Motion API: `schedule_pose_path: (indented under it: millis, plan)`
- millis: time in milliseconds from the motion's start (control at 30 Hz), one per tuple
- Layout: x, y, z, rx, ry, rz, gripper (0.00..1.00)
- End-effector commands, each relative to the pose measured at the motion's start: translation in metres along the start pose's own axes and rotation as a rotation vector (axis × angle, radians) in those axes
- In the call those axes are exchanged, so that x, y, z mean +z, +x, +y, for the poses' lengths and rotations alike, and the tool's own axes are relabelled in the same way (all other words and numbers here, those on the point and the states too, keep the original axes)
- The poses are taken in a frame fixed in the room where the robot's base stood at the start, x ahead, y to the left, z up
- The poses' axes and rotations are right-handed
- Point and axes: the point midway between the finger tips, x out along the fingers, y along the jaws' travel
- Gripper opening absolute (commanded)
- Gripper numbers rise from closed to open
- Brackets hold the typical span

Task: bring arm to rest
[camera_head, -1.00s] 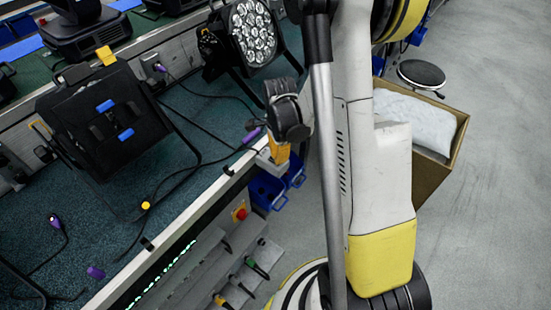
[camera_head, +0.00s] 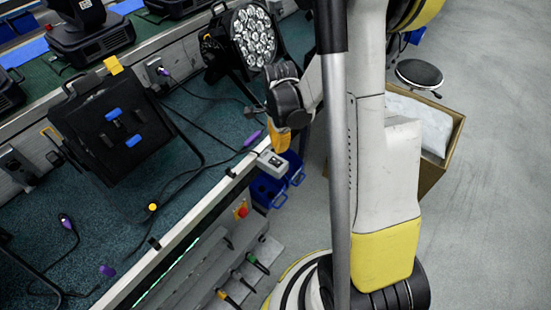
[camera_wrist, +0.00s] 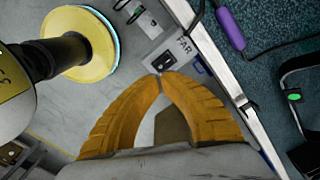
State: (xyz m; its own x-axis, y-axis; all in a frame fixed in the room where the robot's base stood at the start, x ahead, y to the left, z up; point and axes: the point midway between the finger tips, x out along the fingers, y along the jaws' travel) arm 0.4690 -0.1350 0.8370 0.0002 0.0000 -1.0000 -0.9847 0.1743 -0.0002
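My gripper (camera_head: 281,140) has orange fingers and shows near the middle of the head view, at the front edge of the bench. In the wrist view its two fingers (camera_wrist: 160,77) curve in and meet at the tips. It is shut, and I see nothing held between the fingers. A small grey socket box (camera_head: 272,163) sits at the bench edge just below the fingers. It also shows just past the fingertips in the wrist view (camera_wrist: 174,54), marked "FAR". I cannot tell whether the tips touch it.
A par can with a lit-looking lens face (camera_head: 240,40) and a black lamp with blue tabs (camera_head: 117,128) stand on the bench (camera_head: 200,125). Cables with purple connectors (camera_head: 252,139) lie there. Blue bins (camera_head: 268,190), an open carton (camera_head: 440,170) and a stool (camera_head: 419,74) are nearby.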

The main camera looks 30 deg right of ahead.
Motion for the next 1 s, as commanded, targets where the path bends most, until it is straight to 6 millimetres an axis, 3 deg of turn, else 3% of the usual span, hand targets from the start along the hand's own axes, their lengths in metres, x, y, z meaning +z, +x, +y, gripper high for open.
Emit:
schedule_pose_path:
  millis: [467, 567, 667, 800, 1000]
  plan:
    - [0.003, -0.006, 0.0, -0.011, -0.031, 0.001, 0.0]
    - [0.012, -0.028, 0.003, -0.046, -0.13, 0.008, 0.0]
    - [0.026, -0.061, 0.01, -0.106, -0.305, 0.024, 0.0]
    - [0.049, -0.11, 0.027, -0.206, -0.598, 0.068, 0.0]
    - [0.078, -0.163, 0.062, -0.343, -1.012, 0.168, 0.0]
